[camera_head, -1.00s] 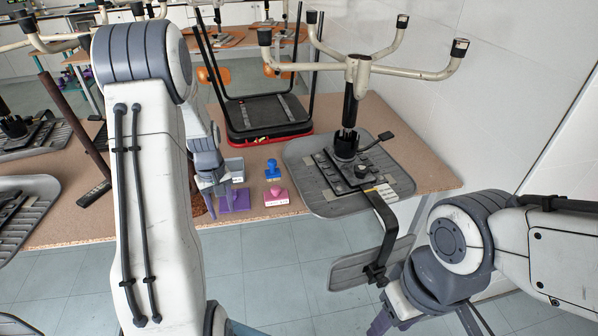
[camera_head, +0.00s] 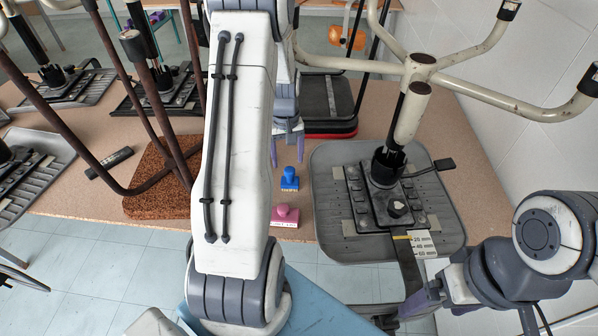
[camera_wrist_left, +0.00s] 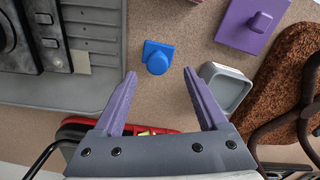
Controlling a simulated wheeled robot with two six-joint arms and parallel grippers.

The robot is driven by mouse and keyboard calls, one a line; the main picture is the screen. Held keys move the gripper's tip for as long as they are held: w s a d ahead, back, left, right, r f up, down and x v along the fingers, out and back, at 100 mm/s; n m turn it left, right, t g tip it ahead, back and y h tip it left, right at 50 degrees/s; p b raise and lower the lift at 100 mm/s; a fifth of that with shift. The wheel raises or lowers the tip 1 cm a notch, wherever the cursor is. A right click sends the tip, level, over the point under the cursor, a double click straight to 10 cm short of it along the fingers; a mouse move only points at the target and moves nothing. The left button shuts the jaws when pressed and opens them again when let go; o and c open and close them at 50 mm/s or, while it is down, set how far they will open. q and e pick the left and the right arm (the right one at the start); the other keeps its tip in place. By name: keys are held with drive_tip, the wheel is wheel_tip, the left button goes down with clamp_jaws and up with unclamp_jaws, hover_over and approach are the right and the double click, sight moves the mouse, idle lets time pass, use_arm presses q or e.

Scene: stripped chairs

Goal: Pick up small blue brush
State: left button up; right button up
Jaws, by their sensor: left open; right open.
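The small blue brush (camera_head: 289,179) has a flat base and a rounded knob handle; it stands upright on the brown table top (camera_head: 330,108). In the left wrist view, the brush (camera_wrist_left: 158,57) is just beyond and between my fingertips. My left gripper (camera_head: 287,150) points down behind the brush in the head view. In the wrist view, my left gripper (camera_wrist_left: 159,74) has its purple fingers spread, with nothing between them.
A pink stamp-like block (camera_head: 285,215) is in front of the brush. An upturned grey chair seat (camera_head: 330,215) is to its right. A purple block (camera_wrist_left: 252,24) and a grey open box (camera_wrist_left: 226,88) are close by in the wrist view. A red-edged seat (camera_head: 330,128) is behind.

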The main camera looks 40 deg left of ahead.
sight(289, 169)
use_arm(q)
drive_tip(key=shift+w+f, duration=0.2)
drive_tip(key=shift+f, duration=0.2)
wheel_tip(289, 169, down, 7)
drive_tip(key=shift+r+p, duration=0.2)
drive_tip(key=shift+p, duration=0.5)
clamp_jaws()
